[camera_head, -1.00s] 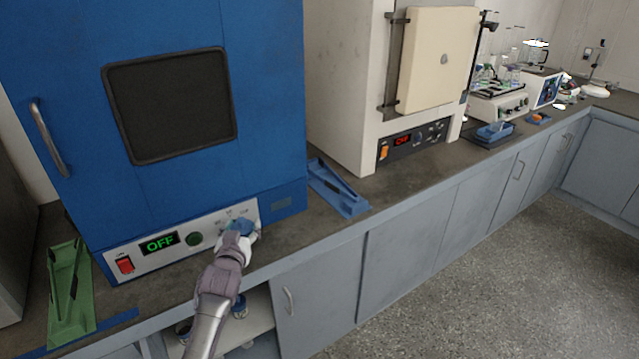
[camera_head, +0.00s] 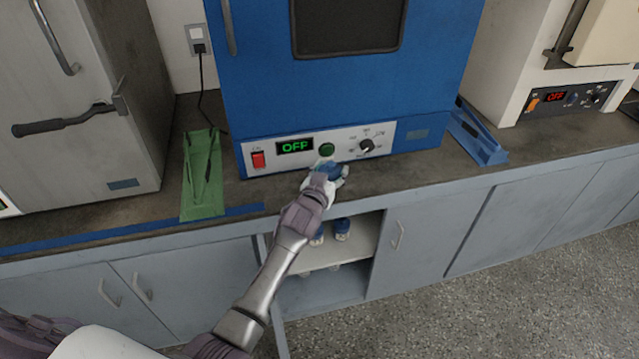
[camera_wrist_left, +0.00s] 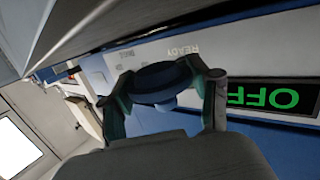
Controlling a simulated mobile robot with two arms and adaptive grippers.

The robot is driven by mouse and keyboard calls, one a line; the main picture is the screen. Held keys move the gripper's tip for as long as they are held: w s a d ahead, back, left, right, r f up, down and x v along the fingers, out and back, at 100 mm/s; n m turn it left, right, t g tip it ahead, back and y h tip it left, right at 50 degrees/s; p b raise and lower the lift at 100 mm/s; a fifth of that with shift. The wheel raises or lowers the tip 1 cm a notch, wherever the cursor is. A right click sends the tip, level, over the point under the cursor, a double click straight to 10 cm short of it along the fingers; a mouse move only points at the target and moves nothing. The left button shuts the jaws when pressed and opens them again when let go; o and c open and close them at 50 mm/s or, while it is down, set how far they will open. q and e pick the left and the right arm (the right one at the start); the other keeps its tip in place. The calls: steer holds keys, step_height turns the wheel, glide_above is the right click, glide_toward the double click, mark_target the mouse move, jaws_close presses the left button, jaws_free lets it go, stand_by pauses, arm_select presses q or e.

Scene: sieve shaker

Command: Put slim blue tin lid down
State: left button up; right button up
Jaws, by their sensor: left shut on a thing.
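The slim blue tin lid (camera_wrist_left: 160,80) shows in the left wrist view as a dark blue round piece between the two fingers of my left gripper (camera_wrist_left: 165,92), which is shut on it. In the head view my left gripper (camera_head: 328,176) is at the counter's front, before the control panel of the blue oven (camera_head: 330,100). The lid there is a small blue patch (camera_head: 327,170), partly hidden by the gripper. I cannot tell whether it touches the counter. My right gripper is not in view.
A green tray (camera_head: 200,205) lies left of the oven and a blue tray (camera_head: 484,150) right of it. Below, an open cupboard shelf (camera_head: 325,258) holds small blue-topped containers (camera_head: 342,226). A strip of counter (camera_head: 420,172) before the oven is clear.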

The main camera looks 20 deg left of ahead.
arm_select(q)
steer(key=f+b, duration=0.1)
steer(key=d+f+b, duration=0.1)
steer(key=f, duration=0.1)
steer(key=shift+w+f+b, duration=0.1)
steer(key=shift+f+b, duration=0.2)
steer(key=shift+f, duration=0.05)
steer(key=shift+w+a, duration=0.1)
steer(key=shift+a, duration=0.1)
steer(key=shift+r, duration=0.1)
steer(key=shift+s, duration=0.2)
steer(key=o, duration=0.9)
steer(key=shift+w+f, duration=0.1)
steer(key=shift+f, duration=0.1)
steer(key=shift+o, duration=0.2)
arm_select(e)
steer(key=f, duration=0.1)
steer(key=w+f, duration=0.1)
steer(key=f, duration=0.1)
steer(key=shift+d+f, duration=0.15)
